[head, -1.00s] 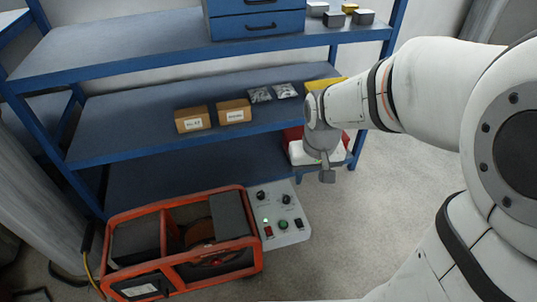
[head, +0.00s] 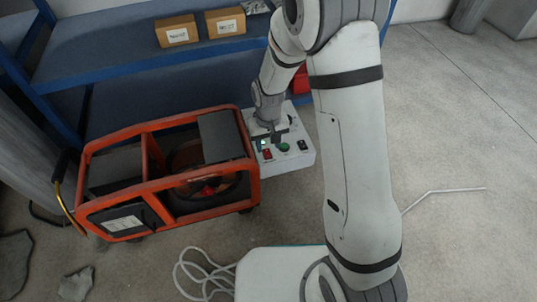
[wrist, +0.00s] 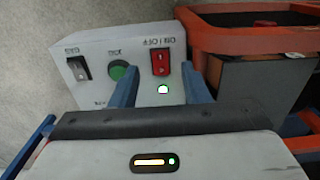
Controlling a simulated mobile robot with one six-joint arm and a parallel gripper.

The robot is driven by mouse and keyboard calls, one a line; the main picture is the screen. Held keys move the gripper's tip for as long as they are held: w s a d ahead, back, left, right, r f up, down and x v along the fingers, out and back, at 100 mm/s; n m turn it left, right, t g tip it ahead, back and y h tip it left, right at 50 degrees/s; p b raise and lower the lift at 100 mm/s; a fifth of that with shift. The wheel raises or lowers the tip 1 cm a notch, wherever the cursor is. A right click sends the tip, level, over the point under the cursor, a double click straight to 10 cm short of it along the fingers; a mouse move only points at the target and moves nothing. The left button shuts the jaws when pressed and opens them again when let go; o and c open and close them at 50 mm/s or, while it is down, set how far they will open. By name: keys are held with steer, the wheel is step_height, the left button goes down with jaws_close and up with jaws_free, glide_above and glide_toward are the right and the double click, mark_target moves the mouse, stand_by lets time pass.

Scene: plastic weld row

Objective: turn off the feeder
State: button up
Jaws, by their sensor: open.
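The grey-white control box (head: 300,160) sits on the floor against the right side of the orange-framed machine (head: 150,130); I cannot tell which of them is called the feeder. In the wrist view, the box face (wrist: 110,45) carries a red rocker switch (wrist: 160,62) labelled ON/OFF, a green round button (wrist: 122,70), a black rocker switch (wrist: 78,68) and a lit pale-green lamp (wrist: 163,89). My gripper (wrist: 160,67) is open, its blue fingers on either side of the red switch and lamp. In the head view my gripper (head: 271,134) is over the box, hiding part of its face.
Blue shelving (head: 110,60) stands behind, holding two cardboard boxes (head: 177,31). A pale cable (head: 205,265) lies on the floor in front of the machine. A thin pale rod (head: 445,190) lies on the open floor at right.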

mark_target(268, 156)
step_height(268, 156, down, 4)
steer(key=shift+f+b, duration=0.15)
steer(key=shift+b, duration=0.6)
steer(key=shift+c, duration=0.3)
jaws_close()
